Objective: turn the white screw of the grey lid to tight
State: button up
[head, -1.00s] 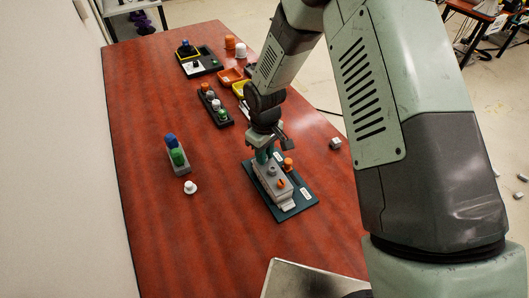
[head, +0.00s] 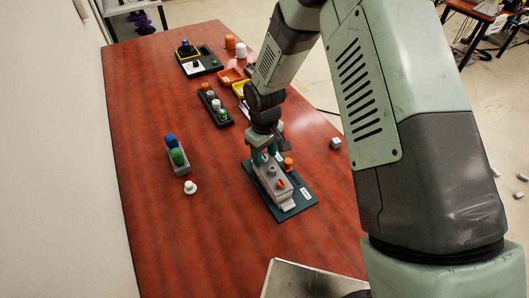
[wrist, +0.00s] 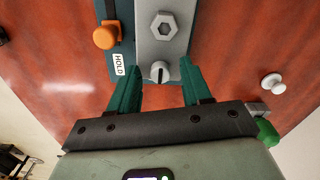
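The grey lid (head: 268,185) lies on a dark green base plate (head: 306,200) on the red-brown table. In the wrist view the lid (wrist: 153,42) carries a hex-shaped fitting (wrist: 164,26) and, nearer me, the small whitish slotted screw (wrist: 159,72). The screw's slot runs roughly along the lid's length. My gripper (wrist: 159,74) is open, with one green finger on each side of the screw and a gap to both. In the head view my gripper (head: 268,158) is low over the lid's far end and hides the screw there.
An orange knob (wrist: 106,35) stands beside the lid, close to a HOLD label (wrist: 119,64). A white knob (head: 190,187) and a grey block with blue and green pieces (head: 177,158) stand to the left. Trays and a dark rack (head: 215,107) lie farther back.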

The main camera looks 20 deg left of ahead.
aim_at(265, 156)
jog(key=shift+r, duration=0.1)
notch_tip(265, 156, up, 11)
dwell(0.6)
dwell(0.3)
jog(key=s+d+r+m+t, duration=0.2)
jog(key=d+r+m, duration=0.1)
jog(key=d+r, duration=0.6)
jog(key=s+d+r+m+t, duration=0.1)
jog(key=s+d+r+m, duration=0.15)
jog(key=d+r, duration=0.65)
jog(key=s+d+r+m+t, duration=0.1)
jog(key=s+d+r+m, duration=0.1)
jog(key=s, duration=0.6)
jog(key=s+d+r+m+t, duration=0.1)
jog(key=s+d+r+m, duration=0.2)
jog(key=s+d+r, duration=0.2)
jog(key=s+r, duration=0.1)
jog(key=s, duration=0.1)
jog(key=shift+s+d+r+m+t, duration=0.25)
jog(key=shift+s+m+t, duration=0.05)
jog(key=shift+s+m, duration=0.1)
